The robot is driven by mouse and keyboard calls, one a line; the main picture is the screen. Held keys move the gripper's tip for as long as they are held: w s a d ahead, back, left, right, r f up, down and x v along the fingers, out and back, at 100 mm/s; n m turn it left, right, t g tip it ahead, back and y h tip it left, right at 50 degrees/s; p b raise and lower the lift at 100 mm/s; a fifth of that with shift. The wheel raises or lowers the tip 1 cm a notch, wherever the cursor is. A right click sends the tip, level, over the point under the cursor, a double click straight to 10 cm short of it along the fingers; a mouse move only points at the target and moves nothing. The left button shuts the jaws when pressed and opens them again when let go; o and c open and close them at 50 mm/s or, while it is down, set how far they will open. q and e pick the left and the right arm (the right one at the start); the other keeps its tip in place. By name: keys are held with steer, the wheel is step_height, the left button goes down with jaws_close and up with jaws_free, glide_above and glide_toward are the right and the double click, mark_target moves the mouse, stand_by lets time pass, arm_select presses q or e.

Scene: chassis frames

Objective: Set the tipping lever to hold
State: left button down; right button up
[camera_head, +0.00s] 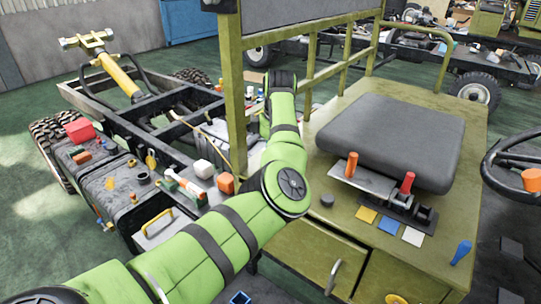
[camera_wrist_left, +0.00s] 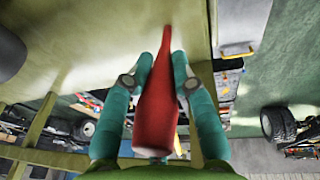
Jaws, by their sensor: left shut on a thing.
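In the left wrist view my left gripper (camera_wrist_left: 165,75) is shut, with its two teal fingers on either side of a red tapered handle (camera_wrist_left: 157,105). The handle narrows toward a pale olive panel; I cannot tell whether it is fixed there. In the head view my left arm reaches past the frame post left of the seat, and its fingers are hidden. On the olive seat box stand an orange-topped lever (camera_head: 351,165) and a red-topped lever (camera_head: 407,183), both apart from my arm. Which one is the tipping lever is not clear. My right gripper is out of view.
A grey seat cushion (camera_head: 395,138) lies on the seat box. Yellow, blue and white plates (camera_head: 388,226) lie before the levers. A steering wheel (camera_head: 515,168) is at the right. An olive post (camera_head: 232,100) stands close to my arm. Loose parts cover the chassis boxes at left.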

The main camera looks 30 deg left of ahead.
arm_select(q)
steer(key=shift+a+r+h, duration=0.15)
steer(key=shift+a+h, duration=0.25)
steer(key=shift+a, duration=0.05)
steer(key=shift+w+a, duration=0.1)
steer(key=shift+h, duration=0.3)
steer(key=c, duration=1)
jaws_free()
steer(key=shift+c, duration=0.2)
steer(key=shift+r, duration=0.2)
step_height(320, 180, up, 12)
steer(key=s, duration=0.1)
steer(key=shift+s+d+f, duration=0.2)
steer(key=shift+s+d, duration=0.15)
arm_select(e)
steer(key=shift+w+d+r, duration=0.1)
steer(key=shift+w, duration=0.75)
arm_select(q)
steer(key=shift+f, duration=0.1)
